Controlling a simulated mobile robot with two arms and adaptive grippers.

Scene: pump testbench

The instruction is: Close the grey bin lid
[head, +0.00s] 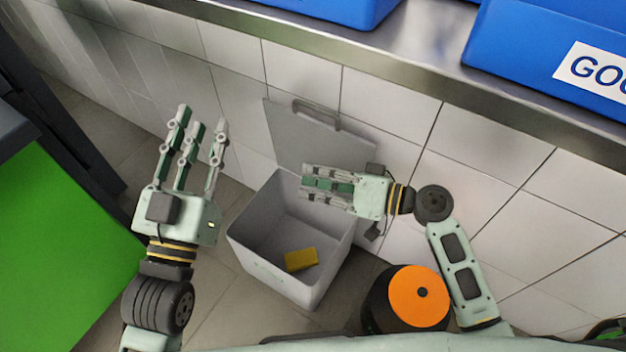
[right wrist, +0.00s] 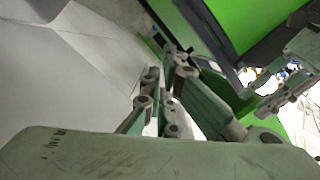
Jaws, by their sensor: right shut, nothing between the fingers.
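The grey bin (head: 255,243) stands on the floor against the tiled wall. My right gripper (head: 305,182) is shut and empty, fingers pointing left. In the head view it overlaps the lid's lower part and the bin's back rim; contact cannot be told. Its fingers show in the right wrist view (right wrist: 165,90). My left gripper (head: 200,120) is open and empty, left of the bin, fingers pointing away from me.
A yellow block (head: 301,259) lies inside the bin. A metal shelf edge (head: 400,75) with blue bins (head: 545,60) runs above the lid. A green surface (head: 60,240) is at the left. Floor shows between it and the bin.

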